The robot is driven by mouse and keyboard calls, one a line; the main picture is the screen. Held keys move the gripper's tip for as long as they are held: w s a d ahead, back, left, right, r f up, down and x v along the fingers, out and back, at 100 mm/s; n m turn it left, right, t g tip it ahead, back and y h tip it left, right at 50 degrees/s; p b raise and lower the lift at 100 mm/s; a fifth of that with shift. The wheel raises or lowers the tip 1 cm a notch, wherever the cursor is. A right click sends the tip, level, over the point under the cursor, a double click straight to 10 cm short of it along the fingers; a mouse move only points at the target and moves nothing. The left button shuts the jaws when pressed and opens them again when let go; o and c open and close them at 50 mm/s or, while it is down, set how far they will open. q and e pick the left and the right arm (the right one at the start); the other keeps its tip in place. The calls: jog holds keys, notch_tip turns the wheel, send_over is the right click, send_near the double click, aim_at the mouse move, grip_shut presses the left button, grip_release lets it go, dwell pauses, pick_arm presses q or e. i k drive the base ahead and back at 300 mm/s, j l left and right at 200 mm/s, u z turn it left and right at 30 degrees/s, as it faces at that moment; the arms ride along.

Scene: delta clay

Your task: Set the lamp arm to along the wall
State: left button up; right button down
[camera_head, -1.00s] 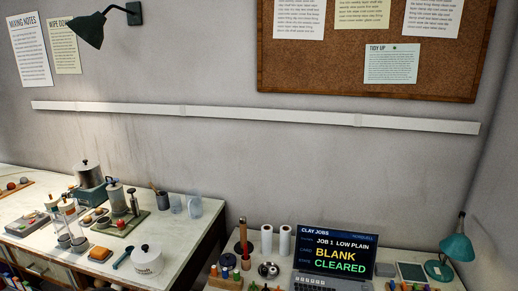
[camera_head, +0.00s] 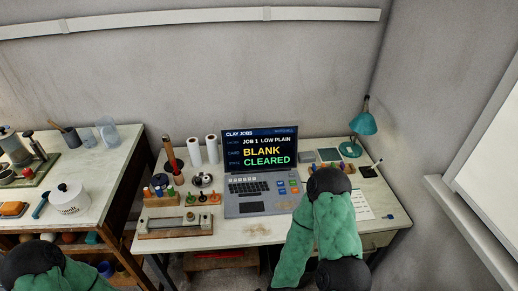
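A teal desk lamp (camera_head: 362,124) stands at the right back of the desk, close to the wall corner. Its shade is raised above its round base (camera_head: 350,149). The dark green wall lamp on a swing arm, seen in the earlier frame, is outside the present view. My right arm (camera_head: 335,220) rises over the front right of the desk, with green sleeves and dark joints. My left arm (camera_head: 40,265) shows at the bottom left. Neither gripper's fingers can be seen.
A laptop (camera_head: 260,172) stands open on the desk (camera_head: 160,252). Paper rolls (camera_head: 203,150), a tool rack and small jars are to its left. A second bench (camera_head: 110,165) with a white pot (camera_head: 69,198) is further left. A white rail (camera_head: 190,19) crosses the wall.

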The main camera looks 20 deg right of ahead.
aim_at(364, 124)
jog(key=z, duration=1.6)
